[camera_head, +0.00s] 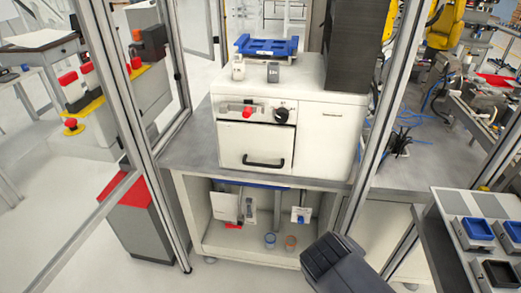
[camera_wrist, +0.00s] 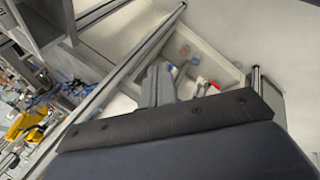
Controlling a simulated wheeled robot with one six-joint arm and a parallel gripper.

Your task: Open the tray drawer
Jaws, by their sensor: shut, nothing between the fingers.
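The tray drawer (camera_head: 255,146) is the white front panel of a white machine on a grey bench, in the middle of the head view. Its front looks flush with the machine, so it appears shut. A black bar handle (camera_head: 264,162) sits low on this panel. My gripper shows in the wrist view (camera_wrist: 158,76) with its grey fingers together and nothing between them. It points towards the shelf under the bench. Dark parts of my arm show at the bottom of the head view, below and right of the drawer and apart from it. The handle cannot be made out in the wrist view.
A red knob and a black dial (camera_head: 281,115) sit above the drawer. A blue tray (camera_head: 266,47) lies on top of the machine. Metal frame posts (camera_head: 381,120) stand on both sides. The open shelf (camera_head: 255,246) below holds small cups. A side table with blue bins (camera_head: 478,229) is at right.

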